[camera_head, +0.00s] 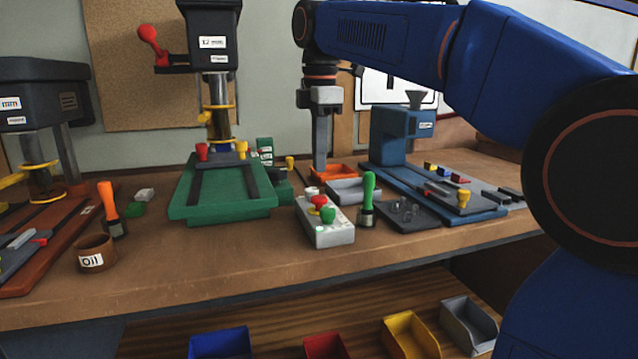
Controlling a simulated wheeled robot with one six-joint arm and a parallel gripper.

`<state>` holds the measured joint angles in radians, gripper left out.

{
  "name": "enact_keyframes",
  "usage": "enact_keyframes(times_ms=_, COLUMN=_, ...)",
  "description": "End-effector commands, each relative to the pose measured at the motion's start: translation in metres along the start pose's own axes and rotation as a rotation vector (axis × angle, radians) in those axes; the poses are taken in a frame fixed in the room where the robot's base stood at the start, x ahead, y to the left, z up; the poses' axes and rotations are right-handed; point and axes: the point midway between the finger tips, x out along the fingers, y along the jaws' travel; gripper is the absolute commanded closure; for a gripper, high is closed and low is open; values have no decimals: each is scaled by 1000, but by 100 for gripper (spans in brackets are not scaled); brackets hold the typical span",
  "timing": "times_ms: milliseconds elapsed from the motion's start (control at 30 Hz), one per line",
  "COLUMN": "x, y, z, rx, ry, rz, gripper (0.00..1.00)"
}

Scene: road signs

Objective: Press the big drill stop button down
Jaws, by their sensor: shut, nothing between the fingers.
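A light grey control box (325,229) stands near the front of the bench, right of the green-based drill press (217,192). On its top are a red button (318,201), a green button (328,215) and a small white part at the back. No label tells which drill the box belongs to. My gripper (320,168) points straight down with its fingers together and empty. In the picture its tips are just above the far end of the box; the exact height and distance are hard to tell.
An orange tray (335,172) and a grey tray (352,191) lie behind the box. A green-handled tool (368,197) stands close at its right. A blue machine (404,139) is further right, a darker drill (42,95) at far left. Bench in front is clear.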

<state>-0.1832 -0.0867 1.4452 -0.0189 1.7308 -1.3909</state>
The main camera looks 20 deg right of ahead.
Motion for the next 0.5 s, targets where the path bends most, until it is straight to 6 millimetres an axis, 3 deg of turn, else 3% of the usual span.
enact_keyframes(times_ms=200, x=36, y=0, z=0, rx=0, ry=0, rz=-1, gripper=100)
enact_keyframes(times_ms=500, x=59, y=0, z=0, rx=0, ry=0, rz=0, gripper=100)
